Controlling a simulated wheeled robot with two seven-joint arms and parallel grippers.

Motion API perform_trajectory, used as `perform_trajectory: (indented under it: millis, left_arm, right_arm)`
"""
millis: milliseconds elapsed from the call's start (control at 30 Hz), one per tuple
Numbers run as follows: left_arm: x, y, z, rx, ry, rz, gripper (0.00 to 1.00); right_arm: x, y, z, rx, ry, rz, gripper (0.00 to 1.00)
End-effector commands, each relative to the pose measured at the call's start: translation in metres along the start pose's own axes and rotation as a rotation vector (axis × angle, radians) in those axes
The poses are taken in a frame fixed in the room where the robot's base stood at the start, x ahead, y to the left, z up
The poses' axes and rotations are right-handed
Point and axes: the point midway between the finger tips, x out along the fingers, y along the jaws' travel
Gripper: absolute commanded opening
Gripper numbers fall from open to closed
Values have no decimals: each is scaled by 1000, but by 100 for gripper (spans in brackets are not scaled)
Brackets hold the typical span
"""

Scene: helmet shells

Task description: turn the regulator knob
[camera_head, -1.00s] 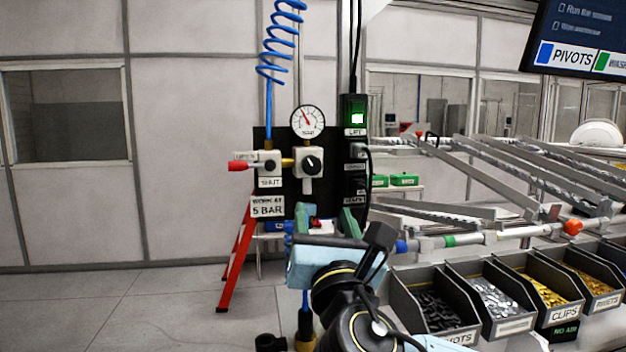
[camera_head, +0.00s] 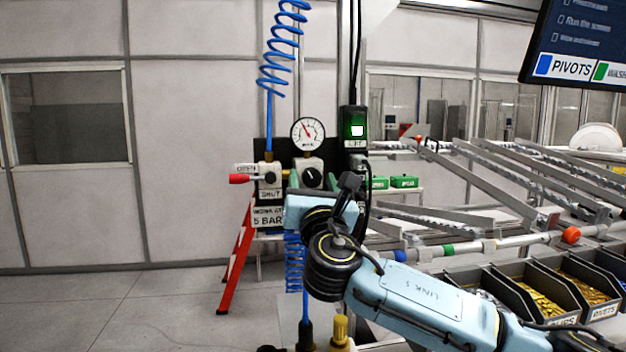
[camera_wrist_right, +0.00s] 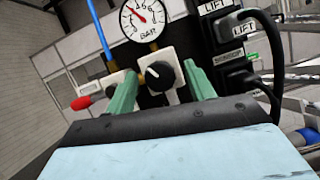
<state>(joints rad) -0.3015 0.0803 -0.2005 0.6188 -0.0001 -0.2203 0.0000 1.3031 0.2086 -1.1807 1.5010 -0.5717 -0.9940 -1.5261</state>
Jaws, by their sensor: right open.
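The regulator knob (camera_head: 312,177) is black with a white mark, on a pale block under the round pressure gauge (camera_head: 308,133). The gauge needle points up and left. In the right wrist view the knob (camera_wrist_right: 160,74) sits between the two green fingers of my right gripper (camera_wrist_right: 162,88). The fingers are spread, with space on both sides of the knob. Whether the tips reach the knob's depth is hard to tell. In the head view my wrist hides most of the fingers, just below the knob. My left gripper is not in view.
A red-handled valve (camera_head: 240,179) sits left of the regulator, above a "5 BAR" sign (camera_head: 268,220). A black LIFT switch box (camera_head: 354,125) with cables stands right. Part bins (camera_head: 530,295) and rails fill the right side. A red stand (camera_head: 236,262) is behind.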

Motion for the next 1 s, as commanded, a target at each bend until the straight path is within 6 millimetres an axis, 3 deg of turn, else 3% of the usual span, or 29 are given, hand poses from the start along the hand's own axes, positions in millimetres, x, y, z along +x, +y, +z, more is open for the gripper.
perform_trajectory:
  millis: [300,667,1000]
  left_arm:
    - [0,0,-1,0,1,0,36]
    - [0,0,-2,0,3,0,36]
    - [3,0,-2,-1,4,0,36]
  right_arm:
    - [2,0,0,0,0,0,54]
    - [2,0,0,0,0,-1,9]
    - [2,0,-1,53,1,-23,9]
